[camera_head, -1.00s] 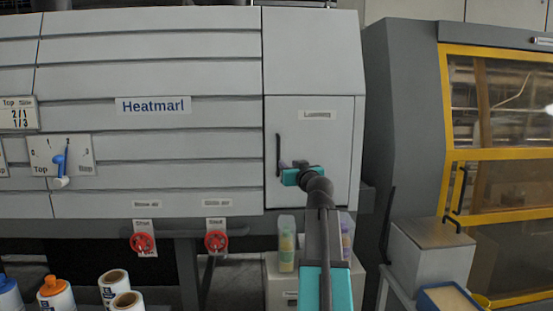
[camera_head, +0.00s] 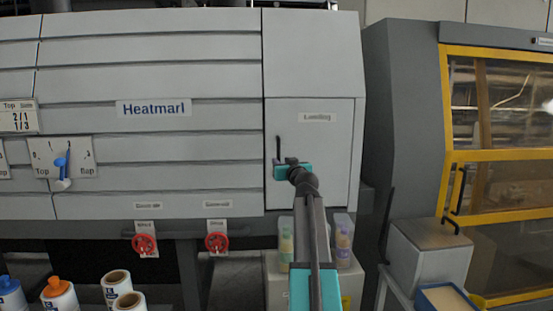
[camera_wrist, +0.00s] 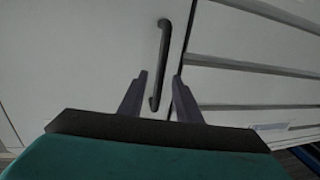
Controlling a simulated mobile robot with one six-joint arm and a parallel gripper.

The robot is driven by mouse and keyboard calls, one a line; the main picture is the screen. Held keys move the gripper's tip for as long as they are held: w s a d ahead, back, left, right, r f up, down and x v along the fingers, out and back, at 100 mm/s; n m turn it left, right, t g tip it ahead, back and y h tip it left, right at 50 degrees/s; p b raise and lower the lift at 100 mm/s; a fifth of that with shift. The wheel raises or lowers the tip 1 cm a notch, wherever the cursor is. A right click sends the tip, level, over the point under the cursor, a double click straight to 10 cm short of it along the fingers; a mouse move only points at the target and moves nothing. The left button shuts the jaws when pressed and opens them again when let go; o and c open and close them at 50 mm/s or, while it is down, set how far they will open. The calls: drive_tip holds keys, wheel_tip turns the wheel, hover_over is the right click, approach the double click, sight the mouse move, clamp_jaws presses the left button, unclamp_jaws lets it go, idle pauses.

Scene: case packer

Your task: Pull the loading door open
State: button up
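The loading door (camera_head: 330,150) is a light grey panel on the machine's right part, with a small label near its top. It looks shut. Its black vertical bar handle (camera_head: 278,148) is at the door's left edge. My gripper (camera_head: 279,162) is at the lower part of the handle in the head view. In the wrist view my gripper (camera_wrist: 159,78) has its two dark fingers apart, and the handle (camera_wrist: 163,50) passes between them, its lower end lying between the fingers. I cannot tell whether either finger touches it.
Red valve wheels (camera_head: 145,244) sit below the machine's front. Bottles and white rolls (camera_head: 116,284) stand at lower left. A grey box (camera_head: 430,252) and a yellow-framed machine (camera_head: 445,110) are to the right. The space before the door looks free.

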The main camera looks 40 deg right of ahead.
sight(279, 160)
drive_tip(key=shift+p+x, duration=0.7)
drive_tip(key=shift+x, duration=1.6)
drive_tip(key=shift+c, duration=0.3)
clamp_jaws()
drive_tip(key=shift+a, duration=0.25)
drive_tip(key=shift+d, duration=0.1)
